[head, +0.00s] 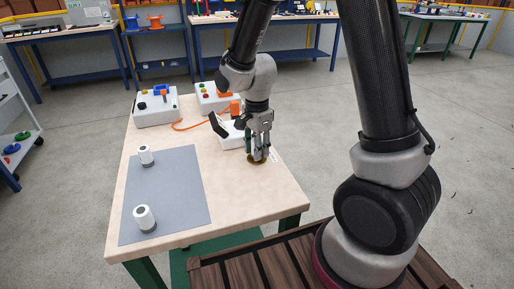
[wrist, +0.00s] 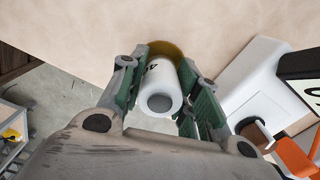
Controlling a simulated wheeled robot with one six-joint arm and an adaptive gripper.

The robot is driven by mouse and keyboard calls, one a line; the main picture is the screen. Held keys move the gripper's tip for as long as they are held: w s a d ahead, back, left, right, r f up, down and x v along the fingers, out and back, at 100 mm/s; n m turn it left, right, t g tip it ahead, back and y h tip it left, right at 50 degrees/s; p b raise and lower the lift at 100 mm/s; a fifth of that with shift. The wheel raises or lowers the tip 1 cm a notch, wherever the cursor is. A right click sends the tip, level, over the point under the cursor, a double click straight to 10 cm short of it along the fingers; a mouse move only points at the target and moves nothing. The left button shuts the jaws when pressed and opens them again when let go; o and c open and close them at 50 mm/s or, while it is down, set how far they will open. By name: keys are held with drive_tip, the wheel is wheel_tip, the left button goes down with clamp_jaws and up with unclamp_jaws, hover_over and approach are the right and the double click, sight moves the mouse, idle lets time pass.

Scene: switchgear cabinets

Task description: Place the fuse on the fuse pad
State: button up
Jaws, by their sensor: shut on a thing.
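My gripper (head: 259,143) is shut on a white cylindrical fuse (wrist: 160,85) with a dark marking on its side and a grey end. The fuse sits between the two green-lined fingers of my gripper (wrist: 157,75) in the wrist view; in the head view the fingers largely hide it. The fuse pad, a round brass-coloured disc (wrist: 172,48), shows just beyond the fuse in the wrist view. In the head view the pad (head: 252,161) lies on the table under my fingertips. I cannot tell whether the fuse touches the pad.
A white box (wrist: 262,75) is close beside my gripper. Two control boxes (head: 155,107) (head: 212,97) and an orange cable (head: 187,127) are at the back.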

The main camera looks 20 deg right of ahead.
drive_tip(key=shift+f, duration=0.1)
drive_tip(key=o, duration=1)
drive_tip(key=shift+o, duration=0.2)
wheel_tip(320, 180, up, 12)
drive_tip(key=shift+f, duration=0.2)
drive_tip(key=shift+r, duration=0.35)
drive_tip(key=shift+s+d+r, duration=0.1)
drive_tip(key=shift+d+r, duration=0.05)
drive_tip(key=shift+r, duration=0.05)
drive_tip(key=s+d+r+n+t, duration=0.2)
drive_tip(key=s+d+r+n, duration=0.3)
drive_tip(key=s+d+n, duration=0.2)
drive_tip(key=s+d+r+n+t, duration=0.2)
drive_tip(key=s+d+r+n, duration=0.3)
drive_tip(key=s, duration=0.6)
drive_tip(key=d+n, duration=0.2)
drive_tip(key=n, duration=0.1)
drive_tip(key=shift+s+d, duration=0.25)
drive_tip(key=shift+s, duration=0.15)
